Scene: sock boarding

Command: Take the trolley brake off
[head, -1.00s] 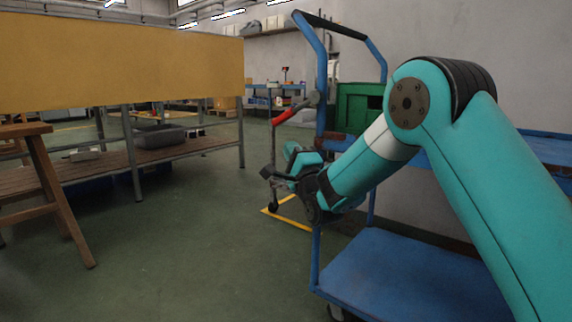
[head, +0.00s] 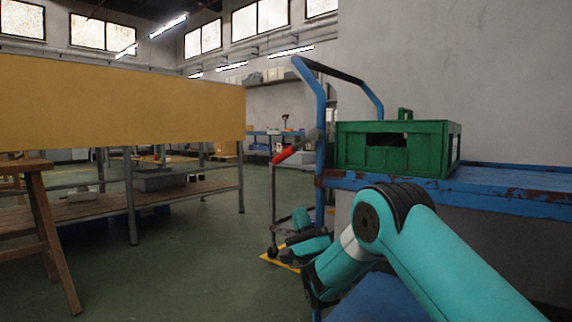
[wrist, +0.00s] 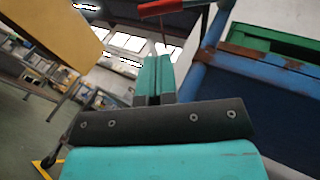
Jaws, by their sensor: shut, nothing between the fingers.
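The blue trolley (head: 320,110) stands right of centre in the head view. Its brake lever with a red grip (head: 293,152) is mounted on the near upright and slants down to the left. The red grip also shows at the top of the wrist view (wrist: 160,8). My gripper (head: 300,220) is below the lever, apart from it, in the head view. In the wrist view its two teal fingers (wrist: 153,78) are together with nothing between them, pointing up toward the lever. My arm hides part of the trolley's lower deck.
A green crate (head: 395,148) sits on the trolley's upper shelf (head: 480,186), near the wall. A yellow-panelled bench (head: 120,100) and a wooden stool (head: 45,235) stand at left. The green floor (head: 190,265) between bench and trolley is clear.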

